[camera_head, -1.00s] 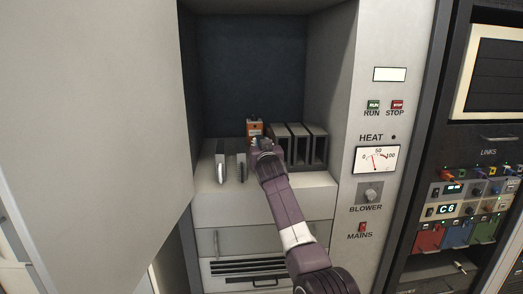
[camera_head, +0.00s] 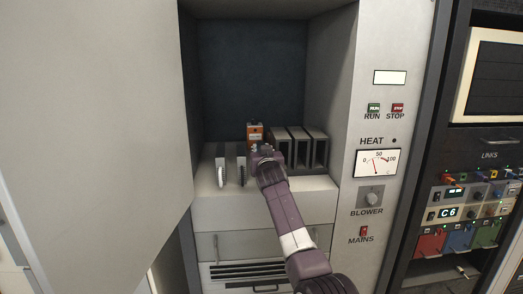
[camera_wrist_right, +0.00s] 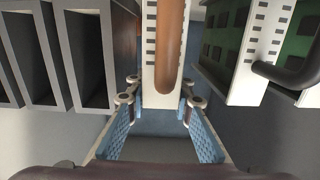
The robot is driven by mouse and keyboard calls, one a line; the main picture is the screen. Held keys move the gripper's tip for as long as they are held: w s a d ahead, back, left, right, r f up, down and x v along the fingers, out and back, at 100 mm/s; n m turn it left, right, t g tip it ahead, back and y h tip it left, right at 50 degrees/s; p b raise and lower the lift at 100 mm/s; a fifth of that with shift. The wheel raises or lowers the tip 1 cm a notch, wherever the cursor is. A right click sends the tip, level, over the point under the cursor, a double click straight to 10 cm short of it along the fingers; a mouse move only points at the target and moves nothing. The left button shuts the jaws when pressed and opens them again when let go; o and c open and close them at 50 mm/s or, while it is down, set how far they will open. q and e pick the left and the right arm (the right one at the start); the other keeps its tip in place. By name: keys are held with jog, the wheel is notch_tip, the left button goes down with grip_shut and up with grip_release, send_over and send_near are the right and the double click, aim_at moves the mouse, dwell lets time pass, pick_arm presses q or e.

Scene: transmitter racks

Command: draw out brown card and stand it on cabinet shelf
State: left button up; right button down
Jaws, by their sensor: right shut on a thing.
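The brown card shows in the right wrist view as a white perforated front (camera_wrist_right: 150,62) with a brown handle (camera_wrist_right: 170,45). My right gripper (camera_wrist_right: 160,100), with blue-padded fingers, is shut on it. In the head view my right gripper (camera_head: 262,152) reaches into the cabinet and hides most of this card. The cabinet shelf (camera_head: 288,185) is the pale ledge under it. A card with a black handle and green board (camera_wrist_right: 225,45) stands beside it in the wrist view. My left gripper is in neither view.
Several dark open-fronted grey modules (camera_head: 300,147) stand close on the right. Two upright cards (camera_head: 221,170) stand on the left. The cabinet door (camera_head: 95,120) stands open at left, and a control panel (camera_head: 375,160) borders the right.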

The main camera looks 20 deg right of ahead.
jog(key=shift+f, duration=0.25)
jog(key=c, duration=1.6)
grip_release()
jog(key=shift+f, duration=0.1)
jog(key=shift+s, duration=0.1)
